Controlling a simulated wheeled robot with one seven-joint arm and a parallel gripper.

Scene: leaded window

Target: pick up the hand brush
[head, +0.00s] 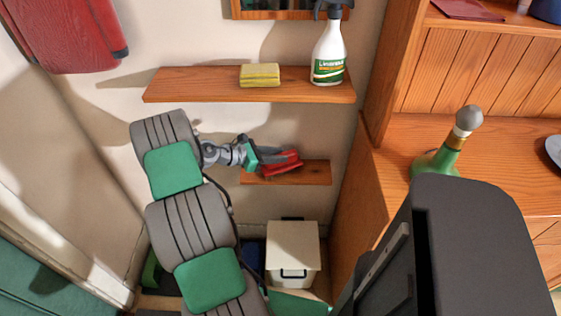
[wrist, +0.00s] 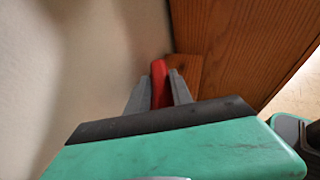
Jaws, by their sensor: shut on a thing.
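The red hand brush (head: 284,164) is at the small lower wooden shelf (head: 315,173) in the head view. My gripper (head: 262,160) reaches it from the left and is shut on it. In the wrist view the red brush (wrist: 160,84) stands between the two grey fingers of my gripper (wrist: 159,90). Whether the brush still touches the shelf cannot be told. The brush's far end and bristles are hidden in the wrist view.
An upper shelf (head: 200,84) above holds a yellow sponge (head: 259,75) and a spray bottle (head: 328,55). A wooden cabinet (head: 400,150) with a green bottle (head: 437,160) stands to the right. A cream bin (head: 292,247) stands below.

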